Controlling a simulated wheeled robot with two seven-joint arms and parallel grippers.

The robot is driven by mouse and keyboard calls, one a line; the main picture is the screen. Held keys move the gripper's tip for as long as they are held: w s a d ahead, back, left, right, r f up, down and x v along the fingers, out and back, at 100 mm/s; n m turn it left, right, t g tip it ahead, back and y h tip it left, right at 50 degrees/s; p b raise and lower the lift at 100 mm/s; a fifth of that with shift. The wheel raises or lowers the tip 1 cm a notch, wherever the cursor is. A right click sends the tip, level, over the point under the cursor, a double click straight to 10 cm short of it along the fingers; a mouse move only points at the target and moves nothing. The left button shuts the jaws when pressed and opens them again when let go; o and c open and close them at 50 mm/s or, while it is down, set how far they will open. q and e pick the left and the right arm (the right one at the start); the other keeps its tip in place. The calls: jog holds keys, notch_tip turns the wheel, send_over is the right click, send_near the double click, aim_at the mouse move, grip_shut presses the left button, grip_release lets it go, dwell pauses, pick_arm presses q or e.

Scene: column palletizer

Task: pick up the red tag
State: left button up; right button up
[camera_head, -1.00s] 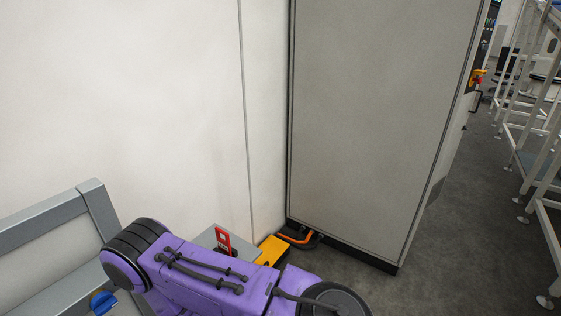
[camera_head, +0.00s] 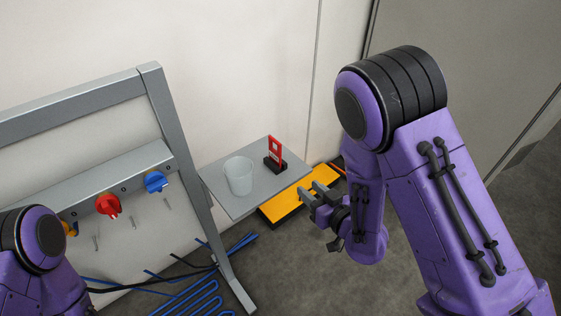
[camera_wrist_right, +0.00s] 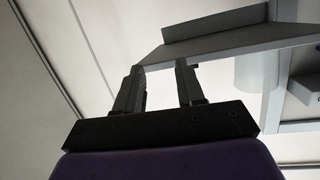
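The red tag (camera_head: 275,150) stands upright in a small black holder (camera_head: 274,164) on a grey shelf (camera_head: 233,206) in the head view. My right gripper (camera_head: 312,193) is just right of the shelf's right corner, to the right of and nearer than the tag, and apart from it. In the right wrist view its two fingers (camera_wrist_right: 158,82) are spread with nothing between them. I cannot make out the tag in that view. My left arm shows at the lower left of the head view, but its gripper is out of frame.
A whitish cup (camera_head: 239,177) stands on the shelf left of the tag. A yellow box (camera_head: 284,208) is below the shelf. A grey frame (camera_head: 176,130) with red and blue knobs stands at left. Blue hoses (camera_head: 195,293) lie low. A pale wall rises behind.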

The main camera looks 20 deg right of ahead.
aim_at(275, 150)
notch_tip(275, 150, up, 7)
jog(key=w+a+n+t+y, duration=0.2)
jog(key=n+y, duration=0.1)
jog(key=x, duration=0.3)
jog(key=p+x, duration=0.1)
jog(key=x, duration=0.2)
jog(key=p+x, duration=0.1)
jog(key=x, duration=0.2)
jog(key=shift+w+a+f, duration=0.15)
jog(key=shift+a+f, duration=0.2)
jog(key=shift+a, duration=0.1)
jog(key=shift+w+a+f, duration=0.15)
jog(key=shift+w, duration=0.25)
pick_arm(q)
jog(key=shift+r, duration=0.6)
pick_arm(e)
grip_shut()
